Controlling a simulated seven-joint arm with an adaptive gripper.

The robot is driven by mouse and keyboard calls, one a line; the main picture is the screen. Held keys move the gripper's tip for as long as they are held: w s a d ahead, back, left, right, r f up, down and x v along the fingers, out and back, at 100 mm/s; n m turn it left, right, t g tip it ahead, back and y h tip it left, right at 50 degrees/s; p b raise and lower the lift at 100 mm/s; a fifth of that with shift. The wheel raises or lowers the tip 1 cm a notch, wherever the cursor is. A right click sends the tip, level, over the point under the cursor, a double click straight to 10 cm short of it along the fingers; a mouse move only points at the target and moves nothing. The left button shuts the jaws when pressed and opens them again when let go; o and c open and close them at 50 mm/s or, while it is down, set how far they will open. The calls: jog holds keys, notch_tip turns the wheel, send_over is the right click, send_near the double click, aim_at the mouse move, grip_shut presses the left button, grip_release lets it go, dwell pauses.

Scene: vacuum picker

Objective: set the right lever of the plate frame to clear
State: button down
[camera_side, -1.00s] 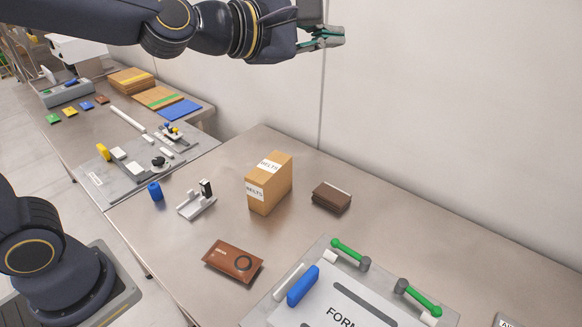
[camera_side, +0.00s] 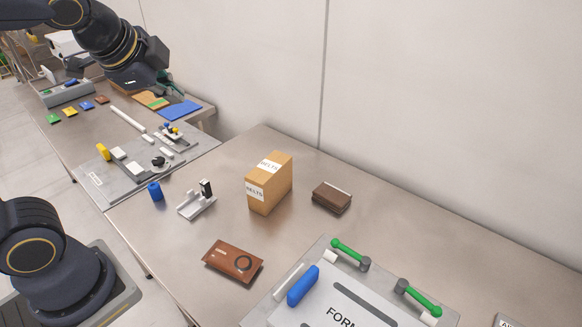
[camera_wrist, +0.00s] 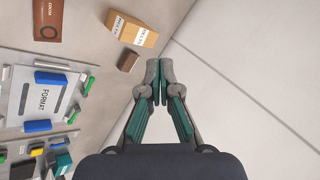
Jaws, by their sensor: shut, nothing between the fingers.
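The plate frame (camera_side: 262,318) is a grey fixture at the bottom of the side view, cut off by the picture edge. It holds a pale plate marked "FORM..." (camera_side: 322,312). Two green levers with grey pivots lie along its far edge: the left one (camera_side: 347,248) and the right one (camera_side: 424,303). Any lever markings are too small to read. The "FORMAT" plate (camera_wrist: 33,101) and green levers (camera_wrist: 88,86) (camera_wrist: 73,116) show at left in the wrist view. My gripper (camera_side: 181,90) is shut and empty, high at the upper left, far from the levers; its fingertips (camera_wrist: 160,80) meet in the wrist view.
A blue handle (camera_side: 303,286) stands on the frame's left side. A cardboard box (camera_side: 270,184), a brown block (camera_side: 331,197), a brown packet (camera_side: 233,262) and a metal bracket (camera_side: 197,203) stand on the table. A wall (camera_side: 430,120) runs behind.

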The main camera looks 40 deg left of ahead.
jog(key=w+d+f+m+t, duration=0.2)
jog(key=w+d+f+m, duration=0.1)
jog(key=w+d+m, duration=1.35)
jog(key=s+d+f+m+h, duration=0.1)
jog(key=d+f+m, duration=0.25)
jog(key=d, duration=0.45)
jog(key=s+d+f+m+h, duration=0.1)
jog(key=d+f+m+h, duration=0.15)
jog(key=d+f, duration=0.45)
jog(key=s+d+f+m+g, duration=0.1)
jog(key=s+d+f+m, duration=0.5)
jog(key=s+d+f, duration=0.8)
send_near(412, 321)
jog(key=w+f, duration=0.1)
jog(key=w+f+h, duration=0.1)
jog(key=w, duration=0.1)
jog(key=shift+a+f, duration=0.2)
jog(key=shift+f, duration=0.1)
jog(key=w, duration=0.2)
jog(key=w+f, duration=0.1)
jog(key=shift+w+d+f, duration=0.1)
jog(key=shift+w+d, duration=0.1)
jog(key=shift+d, duration=0.1)
jog(key=shift+w+d+f, duration=0.1)
jog(key=shift+w, duration=0.45)
